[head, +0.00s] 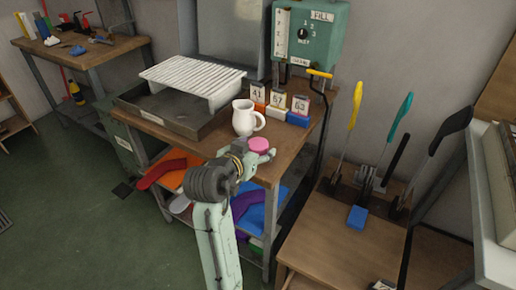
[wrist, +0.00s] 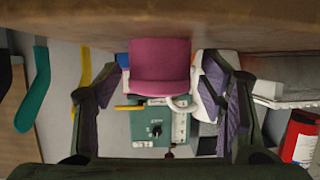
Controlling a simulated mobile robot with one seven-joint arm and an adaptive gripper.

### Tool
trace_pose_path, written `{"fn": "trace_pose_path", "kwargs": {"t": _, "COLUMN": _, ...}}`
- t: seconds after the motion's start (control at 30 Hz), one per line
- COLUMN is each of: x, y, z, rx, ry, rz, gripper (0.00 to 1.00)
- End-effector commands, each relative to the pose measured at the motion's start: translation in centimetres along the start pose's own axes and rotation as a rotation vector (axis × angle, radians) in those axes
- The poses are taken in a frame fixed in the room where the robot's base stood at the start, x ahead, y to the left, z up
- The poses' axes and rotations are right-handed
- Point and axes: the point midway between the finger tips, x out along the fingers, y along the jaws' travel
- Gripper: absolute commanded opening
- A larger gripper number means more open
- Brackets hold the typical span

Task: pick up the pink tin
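The pink tin (head: 259,144) is a small round tin standing on the wooden bench top (head: 292,142), just in front of the white jug (head: 243,118). In the wrist view the picture is upside down, and the tin (wrist: 160,66) is at upper middle. My gripper (head: 264,156) is low at the front edge of the bench, close to the tin. In the wrist view my gripper (wrist: 162,80) is open, with one finger on each side of the tin and a gap showing at both sides. Contact is not visible.
The jug and several numbered cards on coloured blocks (head: 277,107) stand behind the tin. A grey tray with a ribbed white rack (head: 192,78) is to the left. A lower wooden stand (head: 350,235) with upright-handled tools is to the right.

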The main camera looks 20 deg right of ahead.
Motion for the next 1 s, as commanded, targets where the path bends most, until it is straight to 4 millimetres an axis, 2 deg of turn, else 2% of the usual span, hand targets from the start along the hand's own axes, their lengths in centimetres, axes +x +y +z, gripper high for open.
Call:
{"fn": "trace_pose_path", "kwargs": {"t": 0.07, "x": -0.01, "y": 0.0, "z": 0.0, "rx": 0.0, "ry": 0.0, "rz": 0.0, "gripper": 0.56}}
{"fn": "trace_pose_path", "kwargs": {"t": 0.63, "x": -0.03, "y": 0.0, "z": -0.02, "rx": 0.0, "ry": 0.0, "rz": 0.0, "gripper": 0.18}}
{"fn": "trace_pose_path", "kwargs": {"t": 1.0, "x": -0.17, "y": -0.02, "z": -0.43, "rx": 0.001, "ry": 0.003, "rz": -0.001, "gripper": 0.17}}
